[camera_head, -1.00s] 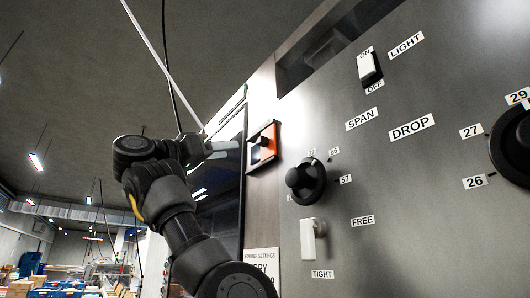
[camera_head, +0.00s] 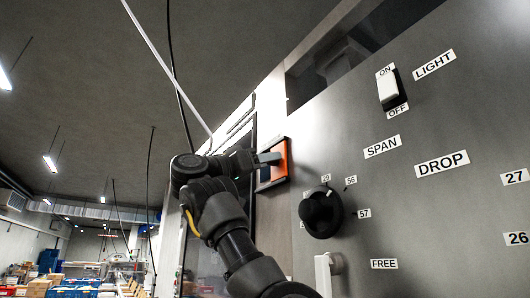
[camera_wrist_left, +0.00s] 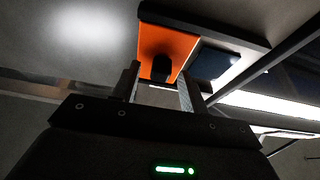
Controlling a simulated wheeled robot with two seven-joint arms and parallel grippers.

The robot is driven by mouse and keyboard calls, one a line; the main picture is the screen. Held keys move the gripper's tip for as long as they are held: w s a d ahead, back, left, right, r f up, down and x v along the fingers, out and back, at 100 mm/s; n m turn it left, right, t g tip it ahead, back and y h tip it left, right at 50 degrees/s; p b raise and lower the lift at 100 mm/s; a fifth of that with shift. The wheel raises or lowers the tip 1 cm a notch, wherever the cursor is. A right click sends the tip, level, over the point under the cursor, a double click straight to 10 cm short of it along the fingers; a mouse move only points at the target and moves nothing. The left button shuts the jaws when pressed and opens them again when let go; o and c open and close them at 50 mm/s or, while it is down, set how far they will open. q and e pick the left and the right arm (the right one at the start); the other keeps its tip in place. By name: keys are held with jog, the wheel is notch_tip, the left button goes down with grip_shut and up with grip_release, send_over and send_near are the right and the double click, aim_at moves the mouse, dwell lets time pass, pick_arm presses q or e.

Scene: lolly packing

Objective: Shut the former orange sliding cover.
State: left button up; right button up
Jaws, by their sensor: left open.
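The orange sliding cover (camera_head: 283,170) sits in a dark frame on the grey machine panel, partly hidden by my left gripper (camera_head: 268,158) in the head view. In the left wrist view, the orange cover (camera_wrist_left: 186,42) fills the left part of its dark frame (camera_wrist_left: 222,22), and a dark opening (camera_wrist_left: 215,65) shows to its right. A black knob (camera_wrist_left: 160,66) stands out from the cover. My left gripper (camera_wrist_left: 158,85) is open, its fingers on either side of the knob's line; I cannot tell whether they touch it. My right gripper is not in view.
A white rod (camera_head: 165,65) and a dark cable hang left of the panel.

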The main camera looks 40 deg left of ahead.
pick_arm(q)
jog(key=shift+w, duration=0.1)
jog(key=shift+c, duration=0.2)
grip_shut()
jog(key=shift+a, duration=0.1)
